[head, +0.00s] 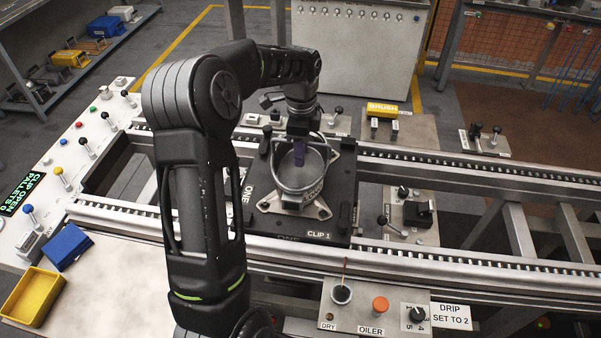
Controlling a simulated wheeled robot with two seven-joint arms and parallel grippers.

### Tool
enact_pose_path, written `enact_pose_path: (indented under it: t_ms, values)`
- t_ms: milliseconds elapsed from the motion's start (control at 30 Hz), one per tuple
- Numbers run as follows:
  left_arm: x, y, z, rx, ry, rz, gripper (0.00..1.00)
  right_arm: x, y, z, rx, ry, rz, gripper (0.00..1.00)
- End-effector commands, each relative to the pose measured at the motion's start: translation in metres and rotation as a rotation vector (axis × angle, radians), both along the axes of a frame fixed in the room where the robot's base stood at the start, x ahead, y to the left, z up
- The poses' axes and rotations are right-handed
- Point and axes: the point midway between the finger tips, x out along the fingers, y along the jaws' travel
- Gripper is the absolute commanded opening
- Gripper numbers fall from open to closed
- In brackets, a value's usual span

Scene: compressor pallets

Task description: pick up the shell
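The shell (290,185) looks like a round, open-topped grey metal cup on a plate with corner feet. It sits upright on the dark pallet (265,222) marked ONE and CLIP 1, in the middle of the head view. My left gripper (301,155) points down over the shell's open top, at its far side. Purple finger parts show against the shell's inside. I cannot tell whether the fingers touch the wall or are open or shut. My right gripper is not in view.
Roller rails (455,172) run left to right past the pallet. A yellow brush block (382,108) is behind right.

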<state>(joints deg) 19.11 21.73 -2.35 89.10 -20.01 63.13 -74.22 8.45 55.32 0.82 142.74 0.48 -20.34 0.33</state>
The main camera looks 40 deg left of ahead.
Motion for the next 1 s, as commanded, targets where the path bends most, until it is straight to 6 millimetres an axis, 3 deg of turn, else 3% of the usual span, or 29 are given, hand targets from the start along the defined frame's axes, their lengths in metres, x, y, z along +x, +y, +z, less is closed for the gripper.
enact_pose_path:
  t_ms: [100, 500, 1000]
  values:
    - [0.0, 0.0, 0.0002, 0.0, 0.0, 0.0, 0.32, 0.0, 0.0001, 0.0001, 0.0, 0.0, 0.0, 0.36]
    - [0.0, 0.0, 0.0003, 0.0, 0.0, 0.0, 0.0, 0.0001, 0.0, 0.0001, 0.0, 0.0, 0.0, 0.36]
    - [0.0, 0.0, 0.0002, 0.0, 0.0, 0.0, 0.0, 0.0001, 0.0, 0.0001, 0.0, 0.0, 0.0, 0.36]
